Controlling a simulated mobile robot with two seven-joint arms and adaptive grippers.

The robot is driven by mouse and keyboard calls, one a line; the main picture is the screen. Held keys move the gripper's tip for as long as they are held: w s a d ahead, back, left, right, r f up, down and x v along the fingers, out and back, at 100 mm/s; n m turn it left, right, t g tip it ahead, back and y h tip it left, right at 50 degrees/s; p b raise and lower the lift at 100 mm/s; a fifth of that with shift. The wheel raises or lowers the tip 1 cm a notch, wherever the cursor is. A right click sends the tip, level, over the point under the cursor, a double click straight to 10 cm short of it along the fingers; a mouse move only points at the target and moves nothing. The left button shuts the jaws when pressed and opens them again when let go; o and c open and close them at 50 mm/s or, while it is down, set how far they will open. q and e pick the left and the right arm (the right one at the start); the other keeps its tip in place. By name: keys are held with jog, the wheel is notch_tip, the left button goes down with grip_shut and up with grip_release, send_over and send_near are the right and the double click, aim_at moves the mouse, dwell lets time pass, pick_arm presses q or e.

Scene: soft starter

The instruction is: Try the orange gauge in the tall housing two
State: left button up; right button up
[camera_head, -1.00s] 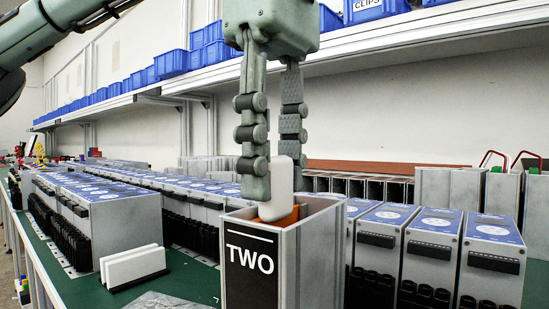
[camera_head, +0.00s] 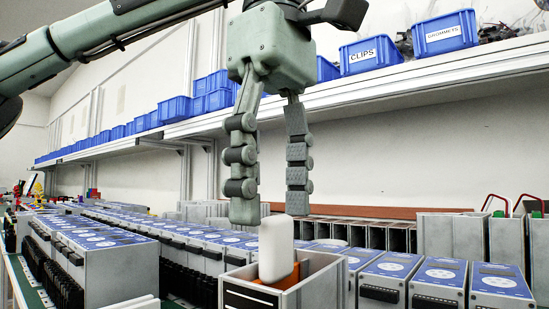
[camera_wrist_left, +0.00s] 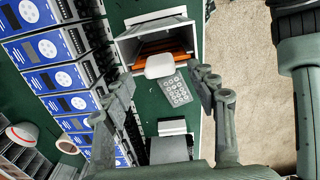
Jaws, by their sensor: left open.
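The gauge has a white handle (camera_head: 276,248) and an orange lower part (camera_head: 288,279). It stands in the open top of the tall grey housing (camera_head: 322,283), its orange part partly below the rim and its lower end hidden. In the left wrist view the handle (camera_wrist_left: 160,65) and the housing's rim (camera_wrist_left: 125,50) show from above, with orange inside. My left gripper (camera_head: 270,208) is open and empty. Its fingertips are just above the handle, apart from it. My right gripper is in neither view.
Rows of grey modules with blue tops (camera_head: 110,245) stand left of the housing, and more (camera_head: 440,280) stand close on its right. A shelf (camera_head: 400,82) with blue bins (camera_head: 370,54) runs behind. A grey keypad-like plate (camera_wrist_left: 175,90) lies beside the housing.

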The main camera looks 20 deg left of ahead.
pick_arm(q)
jog(key=shift+r, duration=2.45)
